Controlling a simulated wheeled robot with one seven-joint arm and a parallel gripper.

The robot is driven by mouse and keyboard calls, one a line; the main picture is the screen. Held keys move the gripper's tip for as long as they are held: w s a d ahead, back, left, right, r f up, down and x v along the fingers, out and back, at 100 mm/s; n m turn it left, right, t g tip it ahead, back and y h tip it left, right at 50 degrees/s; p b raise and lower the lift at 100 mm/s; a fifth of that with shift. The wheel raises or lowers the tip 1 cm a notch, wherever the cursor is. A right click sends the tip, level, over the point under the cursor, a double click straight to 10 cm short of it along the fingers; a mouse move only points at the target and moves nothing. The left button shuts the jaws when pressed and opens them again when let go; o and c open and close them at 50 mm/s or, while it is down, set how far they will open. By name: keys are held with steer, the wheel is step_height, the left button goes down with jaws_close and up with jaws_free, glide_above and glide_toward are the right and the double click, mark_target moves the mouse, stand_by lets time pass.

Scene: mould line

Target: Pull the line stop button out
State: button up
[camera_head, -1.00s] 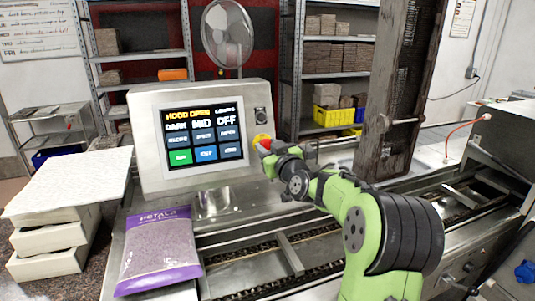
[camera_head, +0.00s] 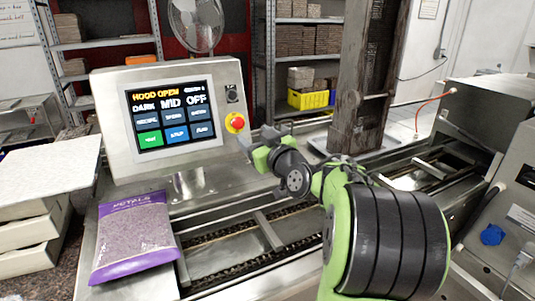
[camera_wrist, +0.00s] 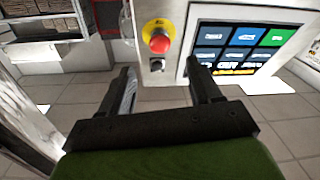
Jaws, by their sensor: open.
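The line stop button (camera_head: 235,123) is a red mushroom knob on a yellow collar, at the right side of the grey control panel (camera_head: 119,88). The panel's lit screen (camera_head: 172,117) reads "HOOD OPEN". My gripper (camera_head: 252,137) is just right of the button in the head view, apart from it. In the wrist view the button (camera_wrist: 158,40) sits beyond the open, empty fingers of my gripper (camera_wrist: 163,82), roughly in line with the gap between them. A small black switch (camera_head: 232,93) is above the button in the head view.
A purple petals bag (camera_head: 137,236) lies below the panel. The chain conveyor (camera_head: 262,238) runs under my arm. A tall upright post (camera_head: 362,90) stands behind my arm. White trays (camera_head: 35,235) are stacked at the left.

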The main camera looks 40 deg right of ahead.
steer(key=s+a+b, duration=0.1)
steer(key=s, duration=0.6)
steer(key=shift+a, duration=0.2)
steer(key=s+a+f+n+g+y, duration=0.1)
steer(key=a+f+g+y, duration=0.15)
steer(key=a+f, duration=0.45)
steer(key=s+a+f+n+g+y, duration=0.1)
steer(key=s+a+f+g, duration=0.2)
steer(key=a, duration=0.9)
steer(key=s+a+f+m+g, duration=0.1)
steer(key=s+a+f+g, duration=0.1)
steer(key=s, duration=0.5)
steer(key=s+a+f+m+g, duration=0.1)
steer(key=s+f+g, duration=0.3)
steer(key=s, duration=0.4)
steer(key=shift+s+a+f, duration=0.15)
steer(key=shift+a+f, duration=0.15)
steer(key=shift+a, duration=0.1)
